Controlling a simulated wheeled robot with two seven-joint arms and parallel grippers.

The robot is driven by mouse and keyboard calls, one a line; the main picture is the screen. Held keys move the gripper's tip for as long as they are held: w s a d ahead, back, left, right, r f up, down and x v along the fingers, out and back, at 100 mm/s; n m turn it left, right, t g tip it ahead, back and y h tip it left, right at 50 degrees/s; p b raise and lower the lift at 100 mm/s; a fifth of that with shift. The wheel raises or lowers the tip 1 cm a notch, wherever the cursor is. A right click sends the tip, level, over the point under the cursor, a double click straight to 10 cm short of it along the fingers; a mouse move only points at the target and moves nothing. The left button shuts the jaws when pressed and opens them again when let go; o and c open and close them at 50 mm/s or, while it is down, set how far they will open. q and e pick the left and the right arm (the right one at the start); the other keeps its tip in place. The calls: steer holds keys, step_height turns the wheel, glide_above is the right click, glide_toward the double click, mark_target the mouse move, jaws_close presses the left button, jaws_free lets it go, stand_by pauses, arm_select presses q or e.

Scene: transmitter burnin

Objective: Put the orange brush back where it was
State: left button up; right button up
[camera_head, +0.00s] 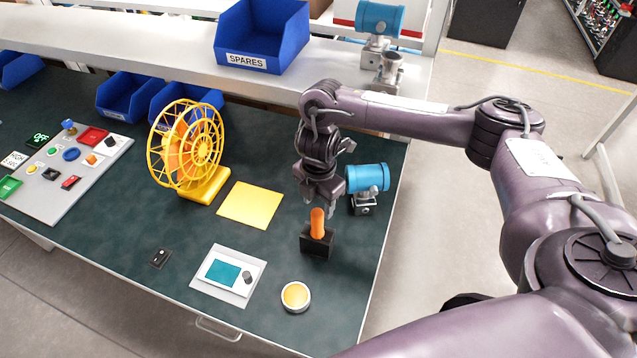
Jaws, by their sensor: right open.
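The orange brush (317,223) stands upright in a small black holder (317,244) at the right part of the dark green bench top. Only its orange handle shows; its lower end is hidden inside the holder. My right gripper (326,203) is open and points down just above the handle. The picture is too small to tell whether the fingers touch it. My left gripper is not in view.
A blue transmitter (367,178) stands close right of my right gripper. A shelf (150,52) runs behind.

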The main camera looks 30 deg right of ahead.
step_height(320, 180, up, 6)
steer(key=shift+p, duration=0.5)
